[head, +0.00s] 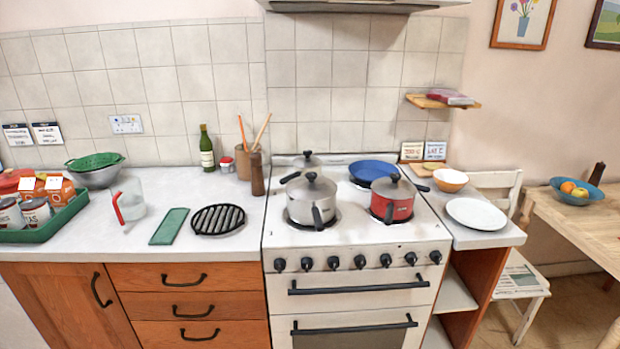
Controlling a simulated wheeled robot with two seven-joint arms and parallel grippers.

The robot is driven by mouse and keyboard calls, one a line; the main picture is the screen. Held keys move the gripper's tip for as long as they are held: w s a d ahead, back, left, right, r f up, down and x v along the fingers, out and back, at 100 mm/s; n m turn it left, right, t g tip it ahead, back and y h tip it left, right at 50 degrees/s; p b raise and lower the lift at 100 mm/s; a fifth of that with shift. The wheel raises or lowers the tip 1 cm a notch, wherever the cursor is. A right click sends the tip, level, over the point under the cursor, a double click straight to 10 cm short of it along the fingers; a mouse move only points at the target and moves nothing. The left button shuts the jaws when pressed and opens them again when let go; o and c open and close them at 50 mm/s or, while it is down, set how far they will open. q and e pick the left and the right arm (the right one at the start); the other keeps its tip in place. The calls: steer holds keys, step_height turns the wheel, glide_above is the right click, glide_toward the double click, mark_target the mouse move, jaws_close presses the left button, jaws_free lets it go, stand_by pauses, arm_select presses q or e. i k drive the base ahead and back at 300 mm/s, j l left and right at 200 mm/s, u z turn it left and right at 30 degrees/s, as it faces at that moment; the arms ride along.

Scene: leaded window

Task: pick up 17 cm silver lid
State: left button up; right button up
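A silver lid with a black knob (322,187) sits on the silver saucepan (313,211) at the stove's front left. A red saucepan (393,209) to its right has a dark grey lid (384,189) with a black knob. Behind the silver saucepan, another lid with a black knob (318,161) shows, and what is under it is mostly hidden. I cannot tell from the picture which lid measures 17 cm. Neither of my grippers is in view.
A blue pan (373,168) is on the back right of the white stove (350,240). A pepper mill (257,176), a bottle (206,150) and a black trivet (217,219) stand or lie left of it. A white plate (476,214) and bowl (450,180) are right.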

mark_target(311, 187)
steer(key=i+l+u, duration=0.15)
steer(key=i, duration=0.3)
steer(key=i+l+u, duration=0.2)
steer(key=i, duration=0.2)
steer(key=i+l+u, duration=0.15)
steer(key=i+l, duration=0.15)
steer(key=i, duration=0.1)
